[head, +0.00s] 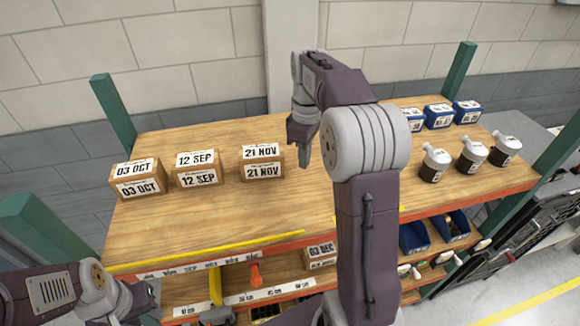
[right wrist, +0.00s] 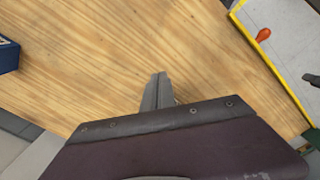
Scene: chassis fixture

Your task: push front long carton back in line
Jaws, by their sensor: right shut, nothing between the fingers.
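Three brown cartons with white date labels stand in a row on the wooden top, left of my right gripper in the head view: 03 OCT (head: 153,191), 12 SEP (head: 213,182) and 21 NOV (head: 276,172). None is plainly a front long carton; my right arm hides part of the top. My right gripper (head: 303,158) points down just right of the 21 NOV carton, apart from it in the picture. Its fingers are together and empty, also in the right wrist view (right wrist: 158,92), over bare wood. My left gripper (head: 140,302) is low at the left; its opening is unclear.
Several blue boxes (head: 438,116) stand at the back right, with white-and-dark bottles (head: 473,155) before them. A yellow strip (head: 220,252) runs along the front edge. A 03 DEC carton (head: 320,253) sits on the shelf below. Green posts (head: 113,112) stand at the corners.

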